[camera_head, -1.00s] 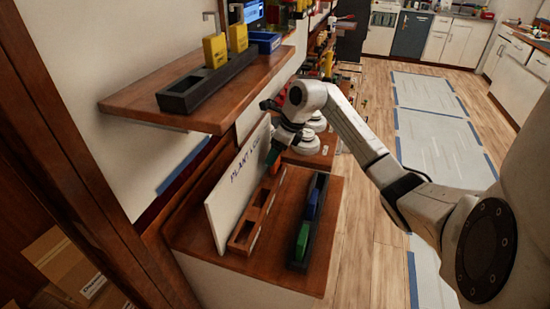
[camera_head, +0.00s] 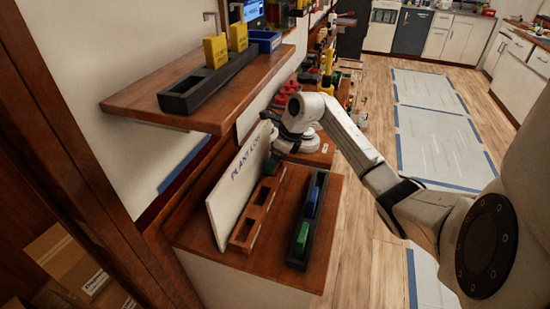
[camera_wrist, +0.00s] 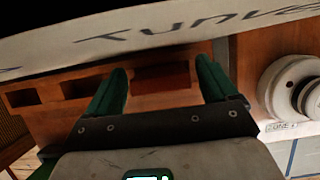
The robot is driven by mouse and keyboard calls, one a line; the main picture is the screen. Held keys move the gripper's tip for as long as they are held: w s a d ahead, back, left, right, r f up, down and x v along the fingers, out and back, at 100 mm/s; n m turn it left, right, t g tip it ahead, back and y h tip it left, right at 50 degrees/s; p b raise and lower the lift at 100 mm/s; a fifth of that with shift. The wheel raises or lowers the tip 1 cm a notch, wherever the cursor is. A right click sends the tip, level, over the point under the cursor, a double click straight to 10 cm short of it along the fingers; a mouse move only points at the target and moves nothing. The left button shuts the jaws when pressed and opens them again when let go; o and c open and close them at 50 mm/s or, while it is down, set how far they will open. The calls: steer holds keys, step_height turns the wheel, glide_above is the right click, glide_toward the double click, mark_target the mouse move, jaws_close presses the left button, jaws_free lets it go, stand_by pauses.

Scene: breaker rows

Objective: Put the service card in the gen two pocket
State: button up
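A brown wooden rack (camera_head: 243,233) with several pockets stands along a white lettered board (camera_head: 228,197) on the lower cabinet. In the wrist view, two dark pockets of the rack show at left (camera_wrist: 27,97). A dark red block (camera_wrist: 160,78), perhaps the service card, sits at the rack between my fingers. I cannot tell how deep it sits. My gripper (camera_wrist: 162,85) has green fingers spread wide, one on each side of the red block, with gaps. In the head view, my gripper (camera_head: 272,165) is at the rack's far end and hides that pocket. I cannot read any pocket labels.
A black rack (camera_head: 297,262) with a blue (camera_head: 312,197) and a green block (camera_head: 302,232) stands to the right. A shelf (camera_head: 135,108) overhangs at left, with a black holder (camera_head: 185,101) and yellow blocks (camera_head: 215,51). White round bases (camera_wrist: 297,88) stand beyond the rack.

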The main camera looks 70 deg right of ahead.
steer(key=shift+o, duration=0.3)
steer(key=shift+s+a+f, duration=0.1)
steer(key=shift+f, duration=0.25)
steer(key=shift+r, duration=0.4)
steer(key=b+v, duration=0.1)
steer(key=v, duration=1.1)
steer(key=shift+r, duration=0.1)
